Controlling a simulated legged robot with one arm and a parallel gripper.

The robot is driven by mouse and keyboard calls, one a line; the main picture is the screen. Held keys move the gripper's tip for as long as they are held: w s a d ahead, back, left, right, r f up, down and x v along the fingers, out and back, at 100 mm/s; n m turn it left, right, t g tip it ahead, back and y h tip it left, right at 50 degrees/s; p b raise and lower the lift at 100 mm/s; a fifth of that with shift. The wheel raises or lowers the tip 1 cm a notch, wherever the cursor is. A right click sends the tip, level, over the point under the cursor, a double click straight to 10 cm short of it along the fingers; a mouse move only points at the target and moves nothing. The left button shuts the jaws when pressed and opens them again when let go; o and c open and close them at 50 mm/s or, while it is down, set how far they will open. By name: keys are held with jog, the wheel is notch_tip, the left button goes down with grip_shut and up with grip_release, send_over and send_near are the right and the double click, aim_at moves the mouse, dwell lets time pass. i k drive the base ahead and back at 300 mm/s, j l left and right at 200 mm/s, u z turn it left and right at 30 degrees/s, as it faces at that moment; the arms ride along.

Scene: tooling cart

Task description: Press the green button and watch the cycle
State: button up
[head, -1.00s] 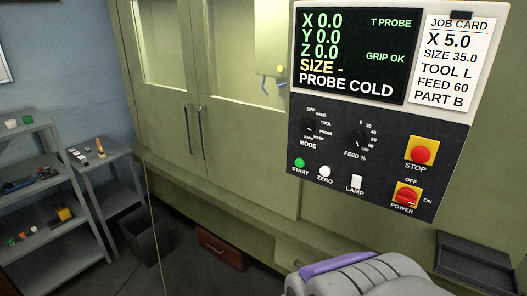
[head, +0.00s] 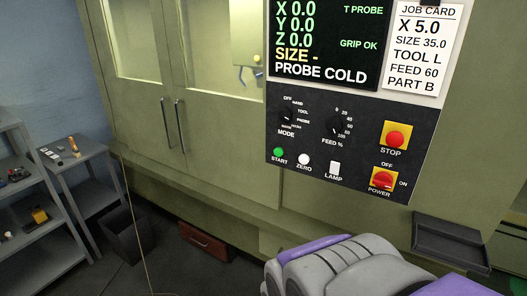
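The green START button (head: 278,153) is at the lower left of the black control panel (head: 310,172) on the green machine. The white ZERO button (head: 304,160) and the LAMP switch (head: 335,168) sit to its right. The screen (head: 325,40) reads X, Y and Z 0.0, T PROBE, GRIP OK, SIZE - and PROBE COLD. The machine's two doors (head: 165,110) are closed. My grey and purple arm shows at the bottom, below the panel and apart from the button. My gripper is not in view.
The red STOP button (head: 395,138) and POWER switch (head: 381,180) are at the panel's right. A job card (head: 421,50) hangs above. A black tray (head: 452,242) juts out at lower right. Shelves (head: 75,165), a bin (head: 125,235) and a red box (head: 203,242) stand left.

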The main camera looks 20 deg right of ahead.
aim_at(278, 153)
jog(key=z, duration=2.2)
jog(key=k+j, duration=0.65)
jog(key=j, duration=0.2)
jog(key=l+z, duration=0.1)
jog(key=l, duration=0.2)
jog(key=j+u, duration=0.1)
jog(key=j, duration=0.2)
